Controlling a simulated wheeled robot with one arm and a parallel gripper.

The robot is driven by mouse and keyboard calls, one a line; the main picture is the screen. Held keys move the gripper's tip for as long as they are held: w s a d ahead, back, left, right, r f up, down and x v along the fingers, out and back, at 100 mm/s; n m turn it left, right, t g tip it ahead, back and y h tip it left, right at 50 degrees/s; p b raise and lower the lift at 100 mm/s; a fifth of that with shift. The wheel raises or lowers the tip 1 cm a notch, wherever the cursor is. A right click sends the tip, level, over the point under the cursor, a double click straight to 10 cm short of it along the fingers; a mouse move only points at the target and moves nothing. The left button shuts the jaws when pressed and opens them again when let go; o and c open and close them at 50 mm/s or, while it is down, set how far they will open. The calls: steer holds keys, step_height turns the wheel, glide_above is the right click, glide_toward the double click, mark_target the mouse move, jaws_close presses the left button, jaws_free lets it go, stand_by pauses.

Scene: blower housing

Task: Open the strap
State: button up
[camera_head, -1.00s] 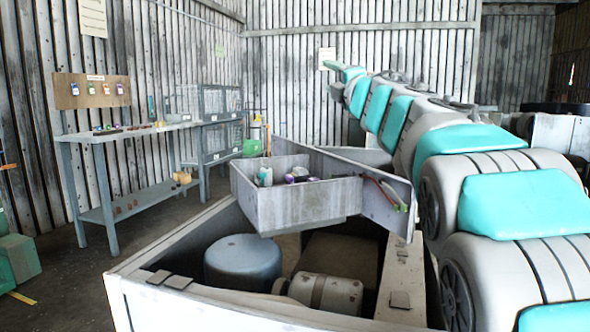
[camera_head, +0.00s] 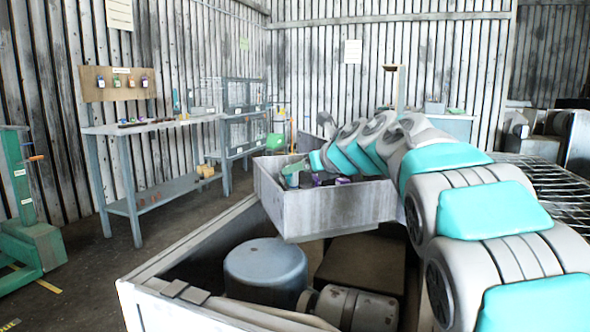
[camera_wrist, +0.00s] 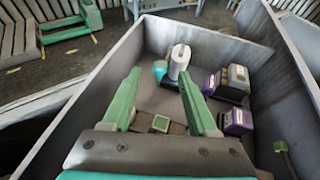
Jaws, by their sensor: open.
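The open blower housing (camera_head: 160,276) holds a blue-grey drum (camera_head: 266,272) and a pale cylinder (camera_head: 362,309). A dark band (camera_head: 347,310) circles the cylinder and may be the strap; I cannot tell whether it is fastened. A grey tray (camera_head: 338,214) sits above the housing. My gripper (camera_wrist: 161,78) has green fingers spread apart and reaches over the tray, well above the cylinder's level. Between the fingers, a brownish strip with a green square (camera_wrist: 160,123) lies on the tray floor; nothing is gripped. The cylinder is out of the wrist view.
The tray holds a white cylinder (camera_wrist: 180,60), a teal item (camera_wrist: 160,69) and purple-and-grey blocks (camera_wrist: 233,82). A workbench (camera_head: 152,126) and wire cages (camera_head: 245,105) stand along the wall. A green machine (camera_head: 28,215) stands at left. Floor between is clear.

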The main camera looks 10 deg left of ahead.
steer(key=shift+x, duration=1.65)
steer(key=shift+c, duration=0.2)
jaws_close()
